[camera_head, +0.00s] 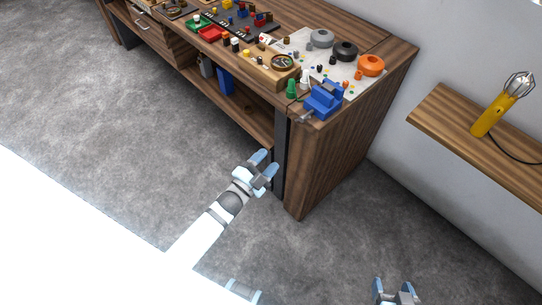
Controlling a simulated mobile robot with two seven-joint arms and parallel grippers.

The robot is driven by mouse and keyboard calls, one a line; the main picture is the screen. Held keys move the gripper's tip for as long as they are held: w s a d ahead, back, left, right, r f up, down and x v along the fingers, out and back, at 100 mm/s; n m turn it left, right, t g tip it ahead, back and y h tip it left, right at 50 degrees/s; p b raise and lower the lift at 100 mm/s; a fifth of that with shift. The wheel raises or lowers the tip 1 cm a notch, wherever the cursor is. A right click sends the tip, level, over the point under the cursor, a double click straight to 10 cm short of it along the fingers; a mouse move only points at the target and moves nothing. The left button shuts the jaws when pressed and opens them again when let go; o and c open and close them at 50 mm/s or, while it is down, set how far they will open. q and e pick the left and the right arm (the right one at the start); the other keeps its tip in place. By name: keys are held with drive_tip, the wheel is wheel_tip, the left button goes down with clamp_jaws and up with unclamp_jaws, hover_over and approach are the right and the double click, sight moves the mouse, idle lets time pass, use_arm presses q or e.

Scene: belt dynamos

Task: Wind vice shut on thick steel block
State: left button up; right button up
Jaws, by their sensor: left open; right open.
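The blue vice (322,103) stands at the near right corner of the wooden workbench. A small grey patch shows at its top between the blue parts; I cannot tell whether it is the steel block or part of the vice. A thin grey bar, perhaps its handle, shows at the front edge. My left gripper (268,167) is open and empty, in front of the bench and below the vice, well apart from it. My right gripper (396,290) is open and empty over the floor at the bottom edge of the picture, far from the vice.
The workbench (400,55) carries grey, black and orange rings (371,65), a green piece (292,88), a round gauge (282,62) and several small parts. A wall shelf (440,115) with a yellow lamp (492,117) stands at right. The floor before the bench is clear.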

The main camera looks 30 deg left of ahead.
use_arm(q)
drive_tip(key=b+v, duration=0.1)
drive_tip(key=v, duration=1)
drive_tip(key=shift+s+b, duration=0.2)
drive_tip(key=shift+b, duration=0.1)
use_arm(e)
drive_tip(key=shift+f, duration=0.9)
use_arm(q)
drive_tip(key=shift+f, duration=0.1)
drive_tip(key=shift+c, duration=0.7)
drive_tip(key=t+h+b, duration=0.1)
drive_tip(key=h+b, duration=0.2)
drive_tip(key=b, duration=1.2)
approach(306, 119)
drive_tip(key=x, duration=1)
drive_tip(key=shift+w+d, duration=0.1)
drive_tip(key=shift+w, duration=0.1)
use_arm(e)
wheel_tip(306, 119, down, 10)
drive_tip(key=w, duration=0.1)
drive_tip(key=shift+a, duration=0.2)
drive_tip(key=shift+f, duration=0.1)
